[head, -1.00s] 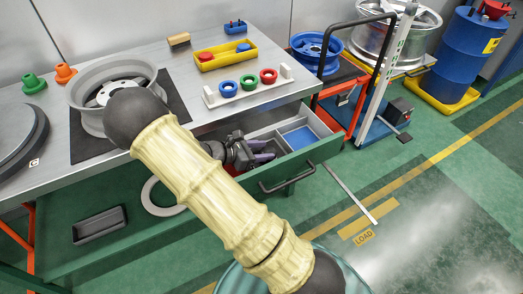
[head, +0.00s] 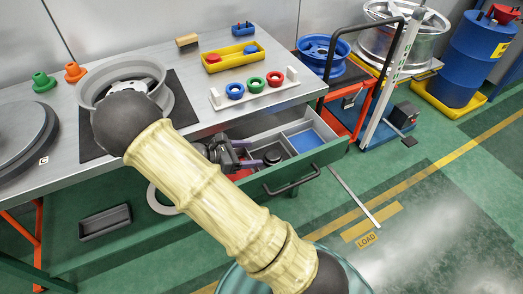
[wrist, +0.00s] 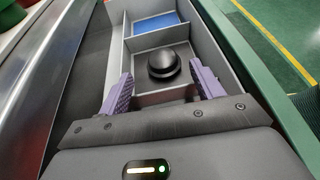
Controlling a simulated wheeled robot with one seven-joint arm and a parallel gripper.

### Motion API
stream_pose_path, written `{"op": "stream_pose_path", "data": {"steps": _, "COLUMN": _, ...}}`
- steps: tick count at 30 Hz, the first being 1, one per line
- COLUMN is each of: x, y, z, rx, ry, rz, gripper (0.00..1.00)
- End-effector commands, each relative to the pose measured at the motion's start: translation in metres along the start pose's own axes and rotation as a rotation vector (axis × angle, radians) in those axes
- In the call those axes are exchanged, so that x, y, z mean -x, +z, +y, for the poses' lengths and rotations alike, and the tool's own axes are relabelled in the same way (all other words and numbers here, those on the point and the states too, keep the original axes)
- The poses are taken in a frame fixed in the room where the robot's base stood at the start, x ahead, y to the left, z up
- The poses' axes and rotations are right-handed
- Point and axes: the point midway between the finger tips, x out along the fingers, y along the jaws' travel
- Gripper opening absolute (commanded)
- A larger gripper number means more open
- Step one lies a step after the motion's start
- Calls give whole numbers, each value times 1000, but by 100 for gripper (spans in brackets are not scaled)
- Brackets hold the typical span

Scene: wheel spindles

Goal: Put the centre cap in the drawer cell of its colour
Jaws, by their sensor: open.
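A black round cap (wrist: 164,62), which looks like the centre cap, sits in a drawer cell beside the blue-floored cell (wrist: 157,23). In the head view the cap (head: 271,157) shows just beyond my fingertips. My gripper (wrist: 163,86) is open, with its purple fingers apart and nothing between the tips. It also shows in the head view (head: 243,154), low over the open drawer (head: 327,155), to the left of the cap.
A silver wheel rim (head: 123,78) stands on the bench. A rack (head: 254,95) of blue, green and red rings and a yellow tray (head: 231,61) lie behind the drawer. Cell walls and the drawer handle (head: 291,181) are close to my gripper.

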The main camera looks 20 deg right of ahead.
Motion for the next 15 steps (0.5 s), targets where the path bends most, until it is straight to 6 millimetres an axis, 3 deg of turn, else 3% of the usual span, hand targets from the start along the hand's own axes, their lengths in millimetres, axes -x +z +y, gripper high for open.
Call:
{"op": "stream_pose_path", "data": {"steps": 6, "x": 41, "y": 1, "z": 0, "rx": -1, "ry": 1, "rz": 1, "gripper": 66}}
{"op": "stream_pose_path", "data": {"steps": 15, "x": 54, "y": 0, "z": 0, "rx": 1, "ry": -1, "rz": 0, "gripper": 66}}
